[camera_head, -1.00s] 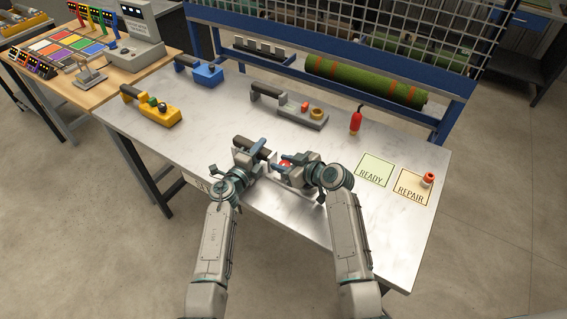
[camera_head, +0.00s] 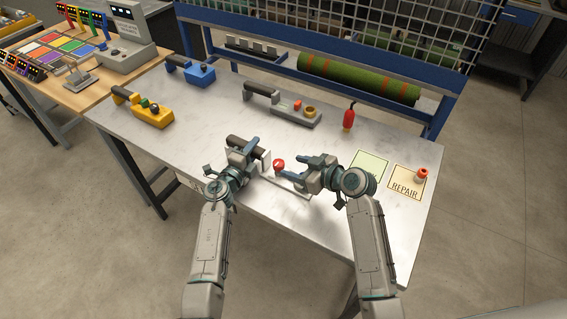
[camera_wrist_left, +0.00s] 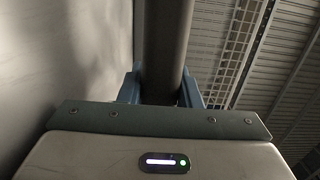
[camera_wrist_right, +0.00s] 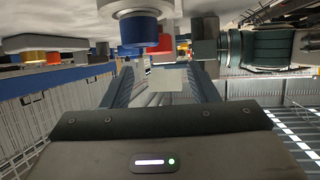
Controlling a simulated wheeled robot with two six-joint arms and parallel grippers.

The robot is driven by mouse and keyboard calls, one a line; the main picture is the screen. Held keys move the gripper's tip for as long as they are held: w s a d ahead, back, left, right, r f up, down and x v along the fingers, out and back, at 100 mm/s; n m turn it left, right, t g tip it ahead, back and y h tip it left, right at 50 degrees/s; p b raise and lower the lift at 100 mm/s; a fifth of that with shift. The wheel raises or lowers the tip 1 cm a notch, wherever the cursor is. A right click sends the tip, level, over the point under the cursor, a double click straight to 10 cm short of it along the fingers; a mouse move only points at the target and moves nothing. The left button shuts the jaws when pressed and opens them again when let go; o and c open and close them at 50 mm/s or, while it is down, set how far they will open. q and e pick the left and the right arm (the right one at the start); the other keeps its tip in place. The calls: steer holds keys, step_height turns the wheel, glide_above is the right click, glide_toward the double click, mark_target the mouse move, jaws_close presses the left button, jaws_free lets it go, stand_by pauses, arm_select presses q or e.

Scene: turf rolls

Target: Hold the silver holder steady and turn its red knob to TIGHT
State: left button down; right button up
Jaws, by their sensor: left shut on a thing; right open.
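The silver holder (camera_head: 291,187) lies near the front edge of the table, with a dark round handle (camera_head: 234,140) on its left and a red knob (camera_head: 279,163) on its right. My left gripper (camera_head: 251,149) is shut on the handle; the left wrist view shows the dark bar (camera_wrist_left: 166,45) between its blue fingers. My right gripper (camera_head: 300,167) is open just right of the red knob, apart from it, its fingers pointing left. The knob's marking for TIGHT is too small to read. My arms hide part of the holder.
A grey holder (camera_head: 290,115), a yellow one (camera_head: 153,116) and a blue one (camera_head: 200,76) stand farther back. A red bottle-like tool (camera_head: 348,118) stands behind my right gripper. A green READY mat (camera_head: 371,162) and a REPAIR mat (camera_head: 404,186) lie at the right.

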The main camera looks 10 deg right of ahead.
steer(key=shift+v, duration=2.2)
arm_select(q)
steer(key=c, duration=1)
jaws_free()
steer(key=shift+o, duration=0.2)
